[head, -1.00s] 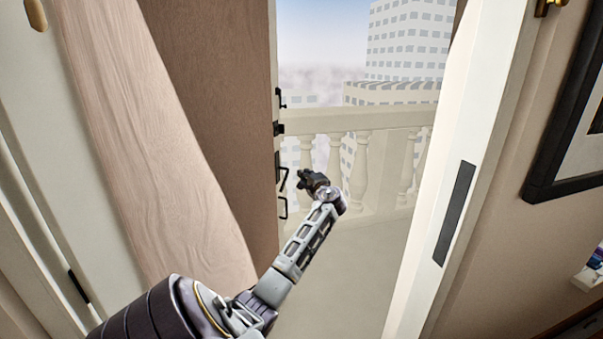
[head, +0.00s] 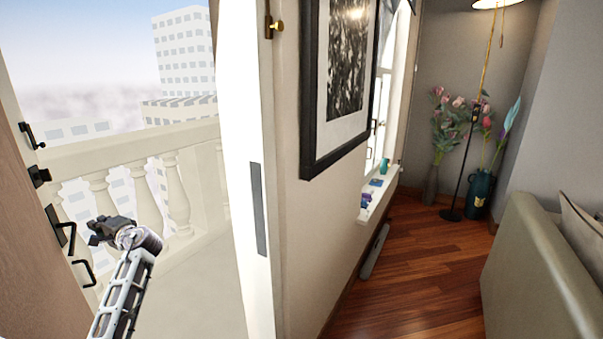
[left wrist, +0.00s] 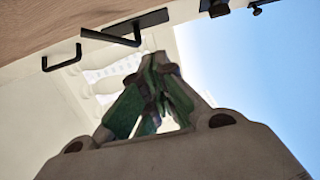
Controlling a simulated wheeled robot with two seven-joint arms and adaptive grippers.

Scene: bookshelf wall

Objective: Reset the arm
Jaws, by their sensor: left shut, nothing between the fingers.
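My left arm (head: 122,295) comes in at the lower left of the head view and reaches up toward the open balcony doorway. My left gripper (head: 97,231) is dark, shut and empty. It appears just right of the black handles (head: 80,262) on the brown door, with a visible gap in the picture. In the left wrist view the closed greenish fingers (left wrist: 153,85) point up, below and right of the same black handles (left wrist: 112,38). My right gripper is not in view.
The brown door (head: 28,240) stands open at left, and the white door frame (head: 250,120) is right of my arm. Beyond is a pale stone balustrade (head: 175,190). Inside, a framed picture (head: 340,75) hangs on the wall.

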